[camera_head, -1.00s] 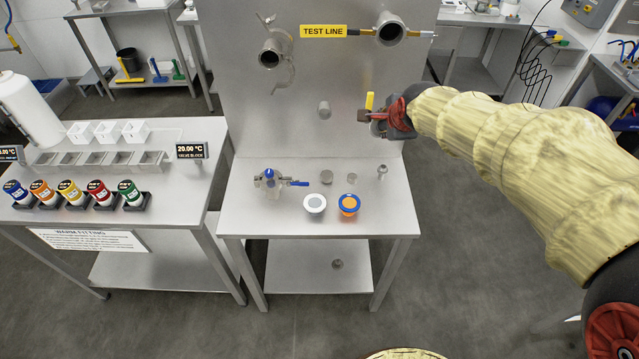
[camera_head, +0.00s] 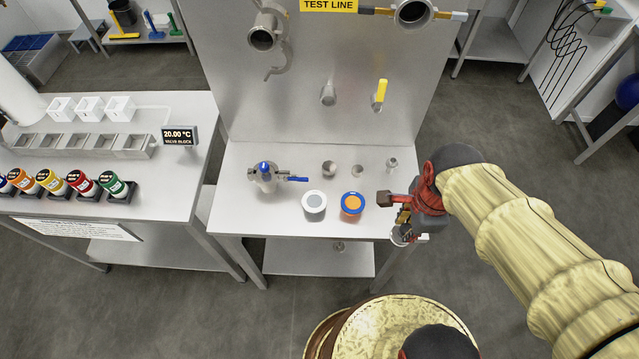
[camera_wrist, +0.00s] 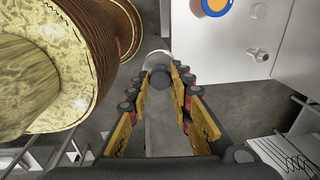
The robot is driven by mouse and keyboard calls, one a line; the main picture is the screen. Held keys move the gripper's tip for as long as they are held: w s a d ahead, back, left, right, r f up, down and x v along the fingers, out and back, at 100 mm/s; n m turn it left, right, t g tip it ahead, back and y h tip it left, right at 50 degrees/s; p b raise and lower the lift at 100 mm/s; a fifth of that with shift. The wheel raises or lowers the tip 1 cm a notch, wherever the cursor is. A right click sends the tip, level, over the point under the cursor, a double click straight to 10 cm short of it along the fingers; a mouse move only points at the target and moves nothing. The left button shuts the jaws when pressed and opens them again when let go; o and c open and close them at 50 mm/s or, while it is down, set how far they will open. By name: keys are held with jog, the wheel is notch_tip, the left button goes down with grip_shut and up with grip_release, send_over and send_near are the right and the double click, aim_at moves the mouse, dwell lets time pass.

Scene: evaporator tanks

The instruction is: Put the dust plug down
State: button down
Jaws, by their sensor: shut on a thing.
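My gripper (camera_head: 404,222) hangs off the right front edge of the steel test bench (camera_head: 275,221), over the floor. It is shut on a small grey, round piece, which I take as the dust plug (camera_head: 400,238). In the wrist view the fingers close around its dark stub (camera_wrist: 161,77), and a pale rim shows beyond the fingertips. The fingers hide part of it. The plug is apart from the bench top.
On the bench stand a blue-handled valve (camera_head: 265,177), a white-rimmed grey cap (camera_head: 314,202), a blue-rimmed orange cap (camera_head: 352,203) and small steel fittings (camera_head: 392,164). The upright panel (camera_head: 300,120) carries pipe ports and a yellow-handled part (camera_head: 380,95). The bench's front strip is clear.

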jog(key=shift+s, duration=0.55)
jog(key=shift+w+g, duration=0.2)
jog(key=shift+g, duration=0.3)
jog(key=shift+s, duration=0.1)
jog(key=shift+w+d+f+b, duration=0.2)
jog(key=shift+w+f+b, duration=0.95)
jog(key=shift+w+f, duration=2.25)
jog(key=shift+w+d+f+b, duration=0.15)
jog(key=shift+w+f+b, duration=0.95)
jog(key=shift+w+f, duration=2.3)
jog(key=shift+w+r, duration=0.2)
jog(key=shift+w, duration=0.05)
jog(key=c, duration=1.6)
grip_release()
